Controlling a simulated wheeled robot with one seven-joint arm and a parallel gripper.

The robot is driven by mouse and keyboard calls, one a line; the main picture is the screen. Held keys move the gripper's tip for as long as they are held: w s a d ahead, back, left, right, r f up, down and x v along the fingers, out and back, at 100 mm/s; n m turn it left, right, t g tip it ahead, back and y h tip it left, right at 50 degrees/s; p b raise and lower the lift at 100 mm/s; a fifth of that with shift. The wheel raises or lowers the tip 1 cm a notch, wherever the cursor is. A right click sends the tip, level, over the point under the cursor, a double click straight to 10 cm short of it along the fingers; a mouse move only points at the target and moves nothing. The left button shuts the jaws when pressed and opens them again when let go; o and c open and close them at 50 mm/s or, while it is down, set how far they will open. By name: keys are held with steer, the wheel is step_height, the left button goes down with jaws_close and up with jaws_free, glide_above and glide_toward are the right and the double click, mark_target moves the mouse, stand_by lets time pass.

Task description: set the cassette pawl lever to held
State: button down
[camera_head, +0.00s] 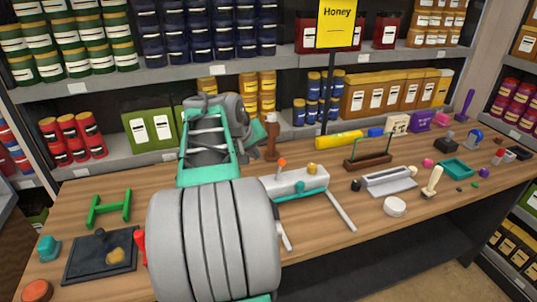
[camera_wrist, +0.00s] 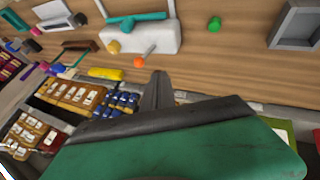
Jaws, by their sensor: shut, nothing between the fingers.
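A whitish-grey device (camera_head: 292,183) stands on the wooden bench just right of my arm, with a teal bar (camera_head: 308,191) along its front. A short lever with an orange ball knob (camera_head: 281,161) rises from it; I cannot tell for sure that this is the cassette pawl lever. A yellow knob (camera_head: 311,168) sits beside it. In the wrist view, the device (camera_wrist: 155,38) is near the top and the orange knob (camera_wrist: 138,62) is just beside my gripper (camera_wrist: 157,76). The fingers are shut and empty, apart from the knob in the picture. In the head view I cannot make out the fingertips.
A brown rack with a green frame (camera_head: 368,162), a grey slotted unit (camera_head: 386,180) and a white round puck (camera_head: 394,207) stand right of the device. A black tray (camera_head: 101,257) and green stand (camera_head: 108,209) are at left. Shelves with jars (camera_head: 265,92) rise behind the bench.

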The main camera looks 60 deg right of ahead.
steer(key=p, duration=0.2)
glide_toward(280, 169)
steer(key=w+f, duration=0.1)
steer(key=w, duration=0.1)
steer(key=w+f, duration=0.2)
steer(key=shift+a, duration=0.1)
steer(key=s+d+p, duration=0.1)
steer(key=s+d, duration=0.1)
steer(key=d, duration=0.1)
steer(key=shift+s+f+p, duration=0.1)
steer(key=shift+f+p, duration=0.05)
steer(key=shift+p, duration=0.2)
steer(key=shift+d+f, duration=0.1)
steer(key=shift+d, duration=0.05)
